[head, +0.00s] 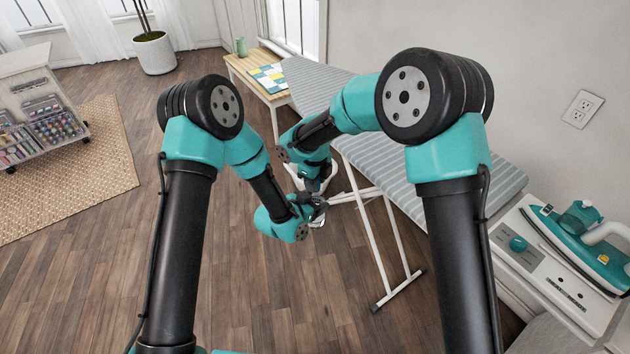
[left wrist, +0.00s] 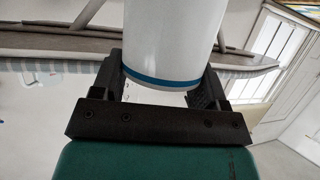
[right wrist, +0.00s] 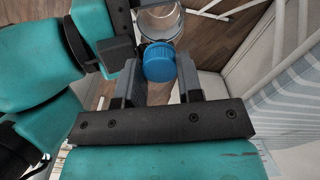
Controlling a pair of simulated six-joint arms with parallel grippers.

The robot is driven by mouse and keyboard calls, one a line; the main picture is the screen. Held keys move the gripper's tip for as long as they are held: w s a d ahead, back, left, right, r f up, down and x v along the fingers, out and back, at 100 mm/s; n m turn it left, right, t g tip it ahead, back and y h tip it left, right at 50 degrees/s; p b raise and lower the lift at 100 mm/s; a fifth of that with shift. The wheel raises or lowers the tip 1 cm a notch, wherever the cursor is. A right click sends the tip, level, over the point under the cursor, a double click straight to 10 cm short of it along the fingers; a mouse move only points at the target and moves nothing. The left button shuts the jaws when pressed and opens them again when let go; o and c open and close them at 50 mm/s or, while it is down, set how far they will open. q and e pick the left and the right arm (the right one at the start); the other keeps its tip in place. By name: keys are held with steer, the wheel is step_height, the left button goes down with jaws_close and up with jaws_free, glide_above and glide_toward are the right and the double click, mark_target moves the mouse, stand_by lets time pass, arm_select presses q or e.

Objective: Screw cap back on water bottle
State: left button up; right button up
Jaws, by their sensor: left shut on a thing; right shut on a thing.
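My left gripper (left wrist: 165,85) is shut on the water bottle (left wrist: 172,38), a pale cylinder with a blue band near its end. In the right wrist view the clear part of the bottle (right wrist: 160,24) shows just beyond the blue cap (right wrist: 159,62). My right gripper (right wrist: 158,78) is shut on the cap. The cap lines up with the bottle's end; I cannot tell whether its threads are engaged. In the head view my left gripper (head: 316,204) and right gripper (head: 314,172) are close together, and my arms largely hide the bottle and cap.
A striped ironing board (head: 400,165) on white legs stands just right of my grippers. A wooden side table (head: 255,80) is behind. An iron (head: 580,240) rests on a white cabinet at the right. A thread cart (head: 45,125) stands at the left.

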steer(key=o, duration=0.9)
steer(key=shift+r, duration=2.3)
steer(key=shift+c, duration=0.4)
steer(key=shift+n, duration=0.3)
